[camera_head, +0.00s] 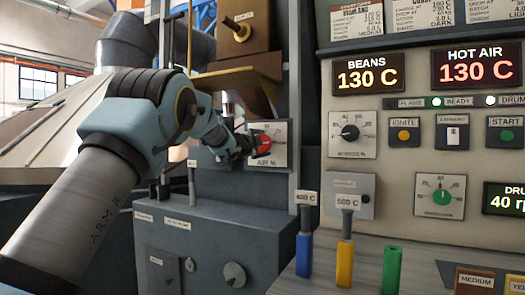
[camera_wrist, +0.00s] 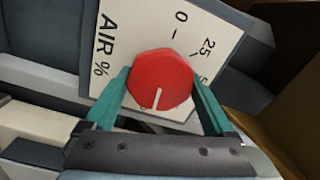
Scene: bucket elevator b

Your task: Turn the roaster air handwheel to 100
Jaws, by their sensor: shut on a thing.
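The red air handwheel (camera_wrist: 160,80) sits on a white dial plate (camera_wrist: 118,40) marked AIR %. In the wrist view its white pointer line points down, roughly opposite the 0 mark. The 25 mark shows at upper right and part of another number beside it; the lower part of the scale is hidden behind my gripper. My gripper (camera_wrist: 163,98) has its two teal fingers on either side of the handwheel and is shut on it. In the head view the handwheel (camera_head: 264,141) is partly behind my gripper (camera_head: 252,145), and the dial plate (camera_head: 281,158) shows around it.
A brass-coloured ledge (camera_head: 237,72) juts out above the dial. A grey cabinet (camera_head: 215,225) with upright levers stands below it. To the right is a control panel (camera_head: 400,170) with knobs and 130 C displays. Blue, yellow and green handles (camera_head: 345,262) stand in front.

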